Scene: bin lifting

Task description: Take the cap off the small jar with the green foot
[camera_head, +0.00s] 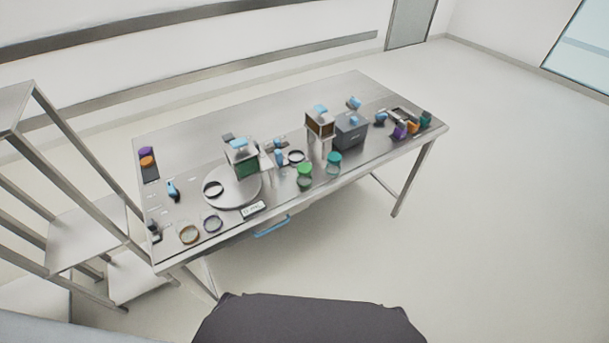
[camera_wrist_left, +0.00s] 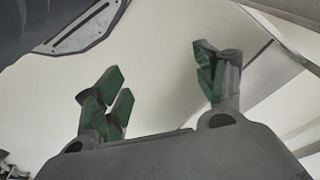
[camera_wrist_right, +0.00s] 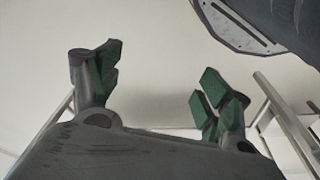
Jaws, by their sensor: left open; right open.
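Two small jars stand near the front edge of the table. One has a bright green cap (camera_head: 305,169) over a body with a dark green lower part (camera_head: 304,184). The other has a teal-green cap (camera_head: 334,157) over a pale clear body with a greenish lower rim (camera_head: 332,169). They are too small to tell for sure which has the green foot. Both caps appear to be on. My left gripper (camera_wrist_left: 158,82) is open and empty in its wrist view. My right gripper (camera_wrist_right: 160,82) is open and empty in its wrist view. Neither gripper shows in the head view.
A rack (camera_head: 75,240) stands left. The floor on the right is clear.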

